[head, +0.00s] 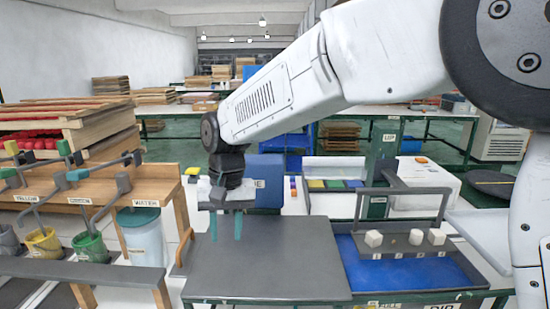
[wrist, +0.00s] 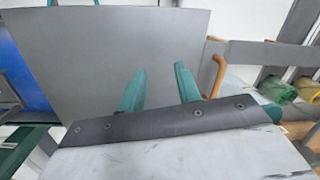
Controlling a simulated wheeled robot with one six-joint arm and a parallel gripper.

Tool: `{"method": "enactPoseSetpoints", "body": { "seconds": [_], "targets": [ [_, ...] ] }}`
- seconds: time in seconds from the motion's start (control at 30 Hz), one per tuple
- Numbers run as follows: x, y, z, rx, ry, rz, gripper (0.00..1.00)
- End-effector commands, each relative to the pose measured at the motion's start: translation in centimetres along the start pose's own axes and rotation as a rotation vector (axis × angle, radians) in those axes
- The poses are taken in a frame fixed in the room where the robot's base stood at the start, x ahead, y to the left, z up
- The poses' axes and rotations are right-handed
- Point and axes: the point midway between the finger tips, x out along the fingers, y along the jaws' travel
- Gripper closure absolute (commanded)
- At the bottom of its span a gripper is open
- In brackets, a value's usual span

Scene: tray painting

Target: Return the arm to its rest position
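My gripper (head: 227,226) hangs at the end of my white arm, pointing down over the back left part of a dark grey board (head: 275,262). Its two teal fingers are apart with nothing between them. The wrist view also shows my gripper (wrist: 160,85) with the fingers spread and empty over the grey board (wrist: 140,50). I cannot tell the exact height of the fingertips above the board. My arm reaches across the head view from the upper right.
Right of the board is a blue tray (head: 415,278) with several pale cubes on a grey rack (head: 400,246) above it. At left stand paint buckets, yellow (head: 43,243) and green (head: 90,247), under grey holders. A wooden stand (head: 172,200) is left of the gripper.

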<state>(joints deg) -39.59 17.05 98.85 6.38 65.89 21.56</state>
Motion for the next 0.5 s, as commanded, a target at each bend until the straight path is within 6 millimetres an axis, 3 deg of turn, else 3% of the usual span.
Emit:
{"method": "enactPoseSetpoints", "body": {
  "seconds": [0.03, 0.17, 0.3, 0.5],
  "targets": [
    [-0.7, 2.3, 1.5, -0.008, -0.005, 0.008, 0.67],
    [-2.3, 8.2, 5.7, -0.033, -0.015, 0.028, 0.67],
    [-3.6, 14.5, 11.1, -0.037, -0.014, 0.044, 0.67],
    [-4.1, 21.6, 19.5, -0.006, 0.002, 0.059, 0.67]
  ]
}}
